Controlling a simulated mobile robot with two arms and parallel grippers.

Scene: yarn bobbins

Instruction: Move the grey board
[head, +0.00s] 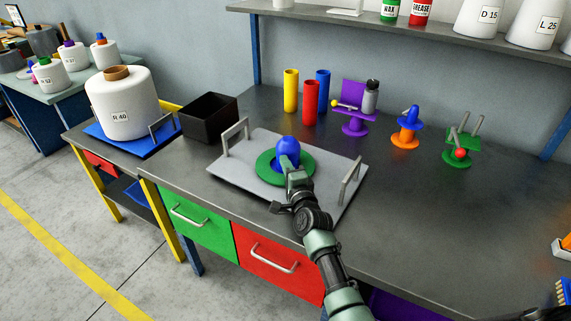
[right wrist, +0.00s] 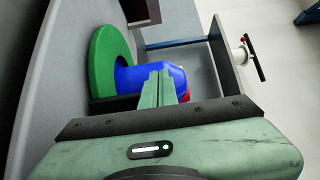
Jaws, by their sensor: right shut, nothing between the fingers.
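The grey board (head: 228,171) lies flat on the dark workbench, with an upright metal handle at its left end (head: 235,136) and another at its right end (head: 350,180). A green disc (head: 266,174) with a blue rounded peg (head: 288,149) stands on the board. The disc (right wrist: 107,62) and the blue peg (right wrist: 132,78) also show in the right wrist view. My right gripper (head: 290,166) is shut and empty, its fingertips in front of the blue peg; whether they touch it I cannot tell. It also shows in the right wrist view (right wrist: 160,82). My left gripper is not in view.
A black open box (head: 209,118) stands left of the board, beside a white bobbin (head: 121,105) on a blue board. Yellow, red and blue cylinders (head: 310,101) and coloured stands (head: 406,130) stand behind. The bench at the right is mostly clear.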

